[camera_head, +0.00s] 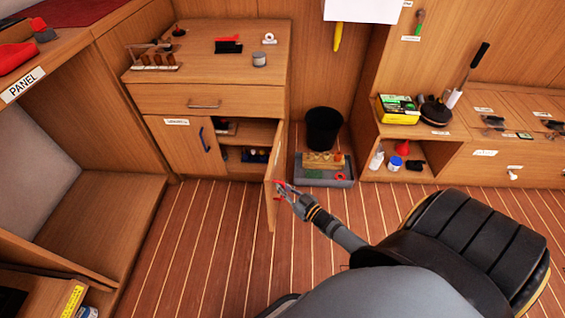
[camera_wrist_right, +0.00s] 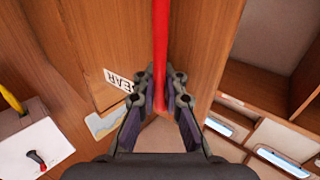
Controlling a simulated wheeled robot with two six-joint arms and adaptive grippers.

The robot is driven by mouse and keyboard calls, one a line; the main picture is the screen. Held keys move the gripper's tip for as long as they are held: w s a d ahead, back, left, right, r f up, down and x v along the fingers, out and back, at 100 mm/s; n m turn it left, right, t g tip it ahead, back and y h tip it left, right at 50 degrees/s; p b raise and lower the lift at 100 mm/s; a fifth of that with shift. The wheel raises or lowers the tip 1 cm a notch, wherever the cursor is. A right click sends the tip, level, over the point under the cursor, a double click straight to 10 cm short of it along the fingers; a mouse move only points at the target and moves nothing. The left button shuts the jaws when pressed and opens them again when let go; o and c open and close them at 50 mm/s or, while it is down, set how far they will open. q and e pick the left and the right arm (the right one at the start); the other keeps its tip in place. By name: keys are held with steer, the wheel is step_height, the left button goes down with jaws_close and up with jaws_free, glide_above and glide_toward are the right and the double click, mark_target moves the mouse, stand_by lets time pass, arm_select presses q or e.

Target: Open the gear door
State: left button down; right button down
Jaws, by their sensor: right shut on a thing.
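The gear door (camera_head: 271,190) stands swung out from the low cabinet, seen nearly edge-on in the head view, with the shelves behind it exposed. My right gripper (camera_head: 284,187) is shut on the red door handle (camera_head: 279,183) at the door's outer face. In the right wrist view the red handle (camera_wrist_right: 161,50) runs upright between the fingers of my right gripper (camera_wrist_right: 160,108). A white label (camera_wrist_right: 118,79) on the wood reads upside down, and its first letter is hidden. My left gripper is not in view.
The left cabinet door (camera_head: 185,147), with a dark blue handle, is closed. A drawer (camera_head: 230,99) above is shut. A grey tray (camera_head: 322,182) and a black bin (camera_head: 323,128) stand right of the open door. Striped floor in front is clear.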

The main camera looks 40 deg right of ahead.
steer(key=shift+s+a+f, duration=0.15)
steer(key=shift+s+f, duration=0.15)
steer(key=c, duration=1.9)
jaws_free()
steer(key=o, duration=0.5)
steer(key=shift+r, duration=0.2)
steer(key=s, duration=0.4)
steer(key=s+d, duration=0.1)
steer(key=s, duration=0.2)
steer(key=s+d, duration=0.1)
steer(key=s, duration=0.3)
steer(key=shift+s+d, duration=0.1)
steer(key=shift+s, duration=0.25)
